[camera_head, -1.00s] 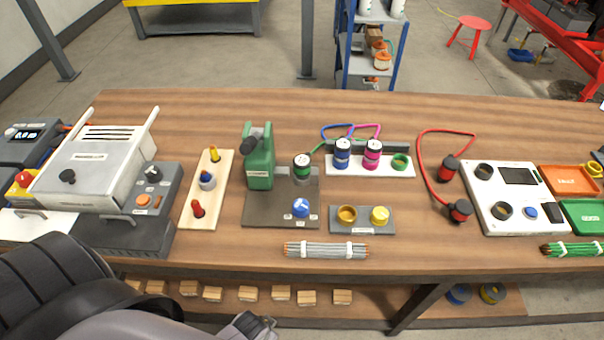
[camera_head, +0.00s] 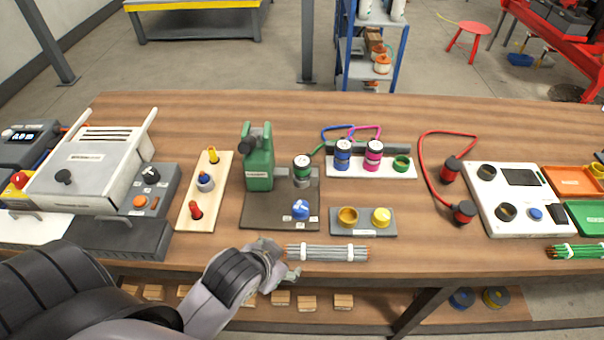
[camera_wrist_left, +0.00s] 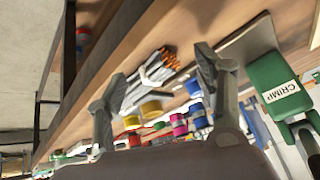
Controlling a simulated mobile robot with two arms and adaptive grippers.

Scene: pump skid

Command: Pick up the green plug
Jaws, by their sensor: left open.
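The green plug (camera_head: 302,172), a dark upright cylinder with a green band and pale top, stands on the dark plate of the green crimp tool (camera_head: 258,160). A green cable leads from it toward the rack. My left gripper (camera_head: 284,262) is open and empty at the table's front edge, in front of the plug and apart from it. In the left wrist view its open fingers (camera_wrist_left: 160,72) frame a grey wire bundle (camera_wrist_left: 150,82), with the crimp tool (camera_wrist_left: 280,88) at the right. I cannot clearly make out the plug there. My right gripper is not in view.
A blue knob (camera_head: 301,208) stands on the plate in front of the plug. The grey wire bundle (camera_head: 327,253) lies beside my gripper. Blue and pink plugs stand on a white rack (camera_head: 380,171) with a green ring. A wooden board (camera_head: 190,215) with connectors is left.

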